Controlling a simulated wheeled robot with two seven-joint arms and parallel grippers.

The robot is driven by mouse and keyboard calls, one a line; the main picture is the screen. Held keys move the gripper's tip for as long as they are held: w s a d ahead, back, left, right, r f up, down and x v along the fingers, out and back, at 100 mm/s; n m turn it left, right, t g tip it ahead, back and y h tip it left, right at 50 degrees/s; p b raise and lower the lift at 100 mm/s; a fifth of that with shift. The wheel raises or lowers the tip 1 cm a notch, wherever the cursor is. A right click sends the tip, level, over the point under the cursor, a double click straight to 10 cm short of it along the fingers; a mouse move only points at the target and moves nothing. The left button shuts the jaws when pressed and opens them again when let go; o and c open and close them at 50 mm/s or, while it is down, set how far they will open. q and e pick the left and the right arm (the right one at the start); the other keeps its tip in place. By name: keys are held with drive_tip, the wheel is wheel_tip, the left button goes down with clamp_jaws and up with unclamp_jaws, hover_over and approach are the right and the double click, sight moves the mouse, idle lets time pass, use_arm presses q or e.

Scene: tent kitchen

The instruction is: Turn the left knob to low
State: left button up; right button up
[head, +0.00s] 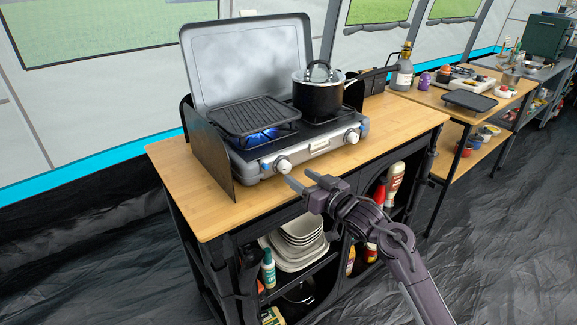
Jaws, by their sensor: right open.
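The camping stove (300,150) stands on the wooden tabletop with its grey lid (247,60) raised. The left knob (283,165) is a white dial on the stove's front face. The right knob (352,136) sits further right on the same face. A blue flame (262,135) shows under the black griddle (254,115) on the left burner. My right gripper (298,182) is open and empty, its fingers pointing left, just in front of and below the left knob and apart from it. My left gripper is not in view.
A lidded black pot (319,93) stands on the right burner, its handle pointing right. Side windshields (207,149) flank the stove. Shelves below hold stacked dishes (299,235) and bottles (268,268). A bottle (403,72) stands behind right. The tabletop's left front (190,190) is clear.

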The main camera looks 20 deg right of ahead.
sight(288, 168)
drive_tip(key=x, duration=0.5)
drive_tip(key=c, duration=1)
